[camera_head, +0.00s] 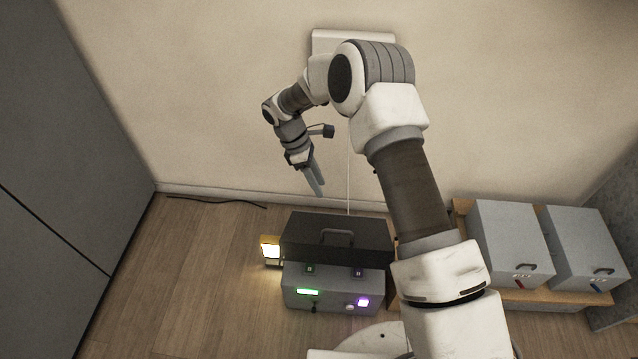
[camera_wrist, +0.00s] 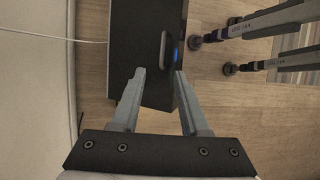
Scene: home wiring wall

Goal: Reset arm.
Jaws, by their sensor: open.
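My arm reaches forward from the bottom right of the head view and bends down toward the left. My gripper (camera_head: 317,192) hangs in the air above and behind the dark box, near the wall. In the wrist view my gripper (camera_wrist: 158,75) has its two fingers apart, with nothing between them but the box and floor behind. The dark-lidded box (camera_head: 300,236) has a handle on top and a grey front with a green light, a purple light and small knobs. Its lid also shows in the wrist view (camera_wrist: 135,45).
A lit yellow lamp (camera_head: 270,249) stands left of the box. Two grey boxes with handles (camera_head: 507,240) sit on a wooden shelf (camera_head: 520,298) at the right. A white panel (camera_head: 325,40) is on the wall. A grey cabinet (camera_head: 60,150) stands left. A black cable (camera_head: 215,200) lies along the wall.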

